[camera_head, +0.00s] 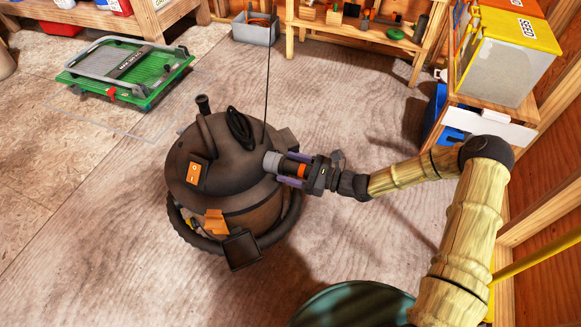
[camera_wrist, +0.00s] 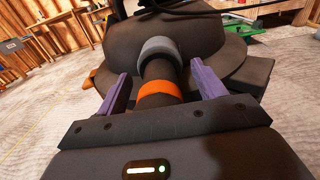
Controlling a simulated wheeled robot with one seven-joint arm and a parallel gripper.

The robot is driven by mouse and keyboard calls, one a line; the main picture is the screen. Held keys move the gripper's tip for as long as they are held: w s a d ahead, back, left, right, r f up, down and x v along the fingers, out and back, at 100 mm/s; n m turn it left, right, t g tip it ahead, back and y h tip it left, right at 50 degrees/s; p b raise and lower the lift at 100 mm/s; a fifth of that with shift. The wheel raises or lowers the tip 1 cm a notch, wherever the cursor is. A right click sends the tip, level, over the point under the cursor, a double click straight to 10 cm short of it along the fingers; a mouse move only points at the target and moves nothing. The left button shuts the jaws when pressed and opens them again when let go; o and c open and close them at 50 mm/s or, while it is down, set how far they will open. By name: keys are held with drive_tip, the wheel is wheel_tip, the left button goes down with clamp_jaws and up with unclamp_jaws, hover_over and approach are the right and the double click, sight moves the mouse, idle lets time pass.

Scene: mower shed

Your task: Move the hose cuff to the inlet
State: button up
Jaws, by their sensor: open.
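The shop vacuum (camera_head: 225,165) is a dark drum standing on the floor. Its inlet (camera_head: 271,161) is a grey collar on the drum's right side; it also shows in the wrist view (camera_wrist: 158,47). The hose cuff (camera_head: 303,171), black with an orange band, lines up with the grey collar and appears to meet or enter it; how deep I cannot tell. The band is clear in the wrist view (camera_wrist: 159,88). My gripper (camera_head: 292,169) is open, its purple fingers on either side of the cuff, with visible gaps in the wrist view (camera_wrist: 160,74).
A dark hose (camera_head: 205,245) curls around the vacuum's base. A green folding platform (camera_head: 125,70) lies at the back left. A grey bin (camera_head: 256,30) and a wooden shelf (camera_head: 350,30) stand behind. Yellow seed box (camera_head: 505,60) stands right. Floor on the left is mostly clear.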

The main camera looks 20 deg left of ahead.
drive_tip(key=shift+p, duration=0.4)
drive_tip(key=shift+c, duration=0.4)
drive_tip(key=c, duration=1.4)
drive_tip(key=shift+s+d+p, duration=0.1)
drive_tip(key=shift+d+p, duration=0.8)
drive_tip(key=shift+d, duration=2)
drive_tip(key=shift+d, duration=0.1)
